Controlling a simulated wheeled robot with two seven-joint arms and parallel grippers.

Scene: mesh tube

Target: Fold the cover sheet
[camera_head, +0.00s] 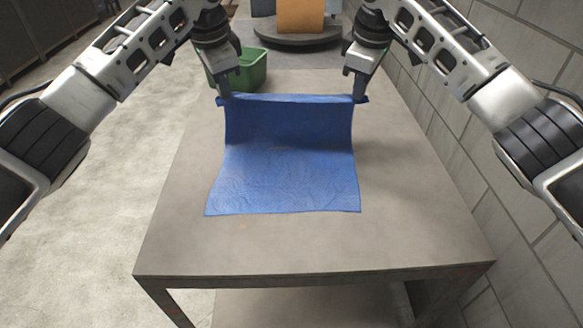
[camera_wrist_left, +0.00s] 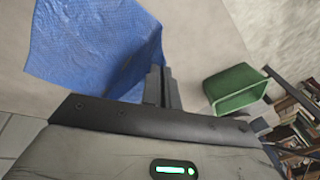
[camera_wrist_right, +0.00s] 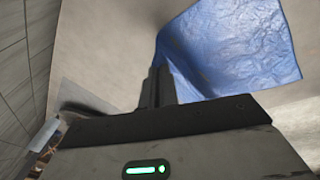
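The blue cover sheet (camera_head: 285,180) lies on the table, its near part flat and creased. Its far edge is raised between my two grippers and hangs as an upright fold. My left gripper (camera_head: 223,98) is shut on the far left corner. My right gripper (camera_head: 359,98) is shut on the far right corner. The sheet also shows in the left wrist view (camera_wrist_left: 90,45) and in the right wrist view (camera_wrist_right: 235,50). The fingers look closed together in both wrist views, with the sheet running up to them.
The brown table (camera_head: 420,235) is bare around the sheet, with free room at the front and right. A green bin (camera_head: 250,70) stands beyond the far left of the sheet. A block wall (camera_head: 480,150) runs along the right side.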

